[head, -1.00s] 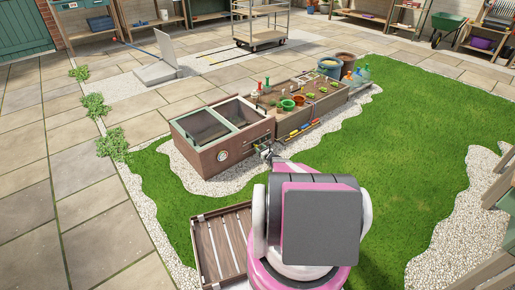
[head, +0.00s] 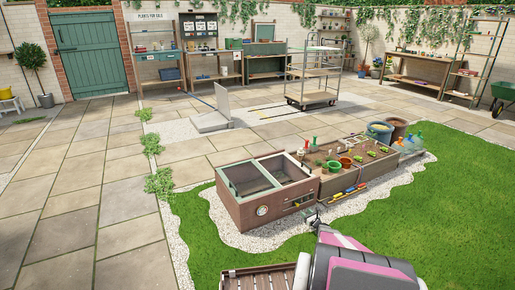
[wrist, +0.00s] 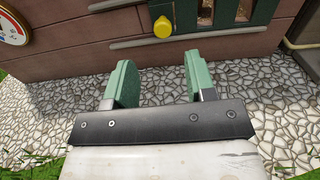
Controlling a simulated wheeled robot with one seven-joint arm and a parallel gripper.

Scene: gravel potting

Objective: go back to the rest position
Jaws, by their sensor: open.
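My gripper (wrist: 156,85) is open in the wrist view, its two green fingers apart with nothing between them. It is over the pale gravel, facing the brown wall of the cold frame. A yellow knob (wrist: 163,27) on that wall is just beyond the fingers, apart from them. In the head view my gripper (head: 311,218) is small, near the front right corner of the cold frame (head: 266,212), partly hidden by my pink and grey arm.
Planter boxes (head: 345,178) with pots and bottles stand right of the cold frame. A slatted wooden crate (head: 258,279) lies at the bottom. A wheeled cart (head: 310,98) stands behind. Open paving (head: 70,205) lies left, and free lawn (head: 440,210) right.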

